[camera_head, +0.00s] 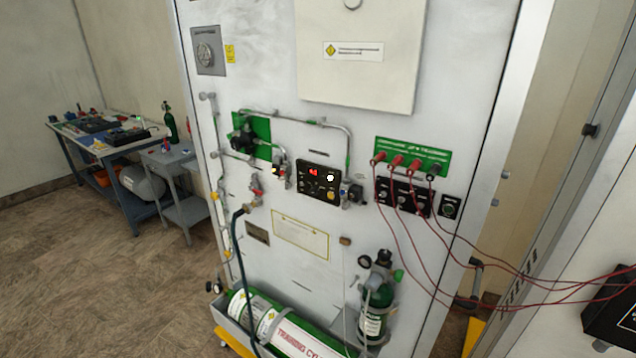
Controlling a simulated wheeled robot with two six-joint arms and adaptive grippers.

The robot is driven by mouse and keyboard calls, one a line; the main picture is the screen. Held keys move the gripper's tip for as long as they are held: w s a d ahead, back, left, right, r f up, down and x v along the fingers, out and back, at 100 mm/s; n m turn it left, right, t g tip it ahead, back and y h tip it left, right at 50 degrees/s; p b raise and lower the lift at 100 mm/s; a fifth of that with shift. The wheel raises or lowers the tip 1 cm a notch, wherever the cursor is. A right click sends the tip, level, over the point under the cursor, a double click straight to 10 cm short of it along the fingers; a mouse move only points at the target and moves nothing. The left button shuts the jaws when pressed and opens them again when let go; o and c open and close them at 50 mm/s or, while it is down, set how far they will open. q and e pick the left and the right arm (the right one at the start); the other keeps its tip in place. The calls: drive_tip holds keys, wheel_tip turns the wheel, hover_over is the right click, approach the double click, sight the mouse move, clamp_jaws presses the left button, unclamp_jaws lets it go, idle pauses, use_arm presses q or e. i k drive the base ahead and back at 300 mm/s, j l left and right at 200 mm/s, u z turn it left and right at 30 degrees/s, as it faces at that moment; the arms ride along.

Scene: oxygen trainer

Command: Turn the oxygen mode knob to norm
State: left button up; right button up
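A white upright trainer panel (290,85) fills the middle of the view. A black control box (309,190) on it has a red lit display (313,173), a small white round control (330,177) and a yellowish one (331,195). To its right is a row of black switch modules (402,194) with small knobs or switches, and a separate black square control (449,206). The labels are too small to read, so I cannot tell which control is the oxygen mode knob or its setting. Neither of my grippers is in view.
Red cables run from a green plate (412,155) across the right side to a black box (612,310). A blue workbench (125,190) is at left. Floor at left is clear.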

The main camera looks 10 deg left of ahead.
sight(314, 189)
drive_tip(key=j+u, duration=0.45)
drive_tip(key=j, duration=0.25)
drive_tip(key=j+u, duration=0.4)
drive_tip(key=j, duration=0.3)
